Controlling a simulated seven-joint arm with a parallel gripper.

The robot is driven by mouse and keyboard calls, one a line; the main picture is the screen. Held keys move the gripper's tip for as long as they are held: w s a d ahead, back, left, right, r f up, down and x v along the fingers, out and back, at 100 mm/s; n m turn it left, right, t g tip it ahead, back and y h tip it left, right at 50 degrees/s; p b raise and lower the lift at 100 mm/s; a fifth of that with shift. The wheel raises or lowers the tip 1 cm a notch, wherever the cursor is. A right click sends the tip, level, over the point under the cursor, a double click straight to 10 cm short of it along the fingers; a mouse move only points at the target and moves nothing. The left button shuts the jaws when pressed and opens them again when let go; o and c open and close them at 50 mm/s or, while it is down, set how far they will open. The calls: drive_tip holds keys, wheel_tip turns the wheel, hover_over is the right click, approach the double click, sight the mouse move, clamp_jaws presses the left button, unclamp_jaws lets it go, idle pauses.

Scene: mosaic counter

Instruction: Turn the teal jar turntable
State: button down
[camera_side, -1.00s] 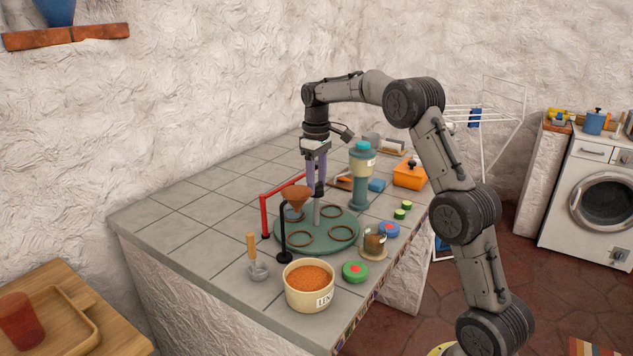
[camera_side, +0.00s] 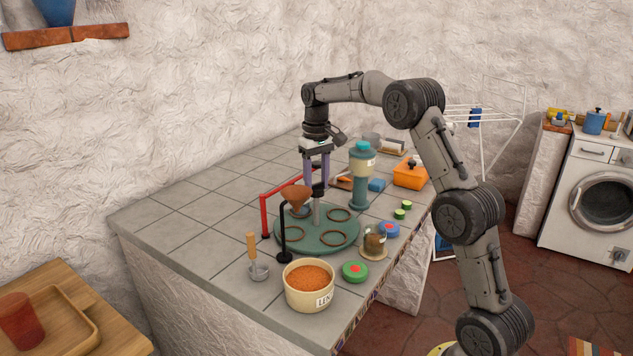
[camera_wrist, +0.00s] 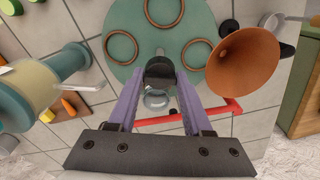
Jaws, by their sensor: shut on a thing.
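The teal turntable (camera_side: 318,237) lies on the tiled counter, with several brown rings on its disc and a pale post at its centre. Its top fills the upper middle of the wrist view (camera_wrist: 118,47). My gripper (camera_side: 318,186) points straight down over the centre. Its purple fingers are shut on the black knob (camera_wrist: 160,73) at the top of the post. The rings I see in the wrist view are empty. A glass jar with brown contents (camera_side: 375,239) stands off the disc, on a round mat at the right.
A terracotta funnel (camera_side: 296,197) on a black stand overhangs the disc's left side. A red rail (camera_side: 265,213) stands behind it. A teal dispenser (camera_side: 361,185) rises close at right.

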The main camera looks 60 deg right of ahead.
drive_tip(key=shift+r+m, duration=0.1)
drive_tip(key=shift+m, duration=6.7)
drive_tip(key=c, duration=0.6)
unclamp_jaws()
wheel_tip(320, 180, up, 14)
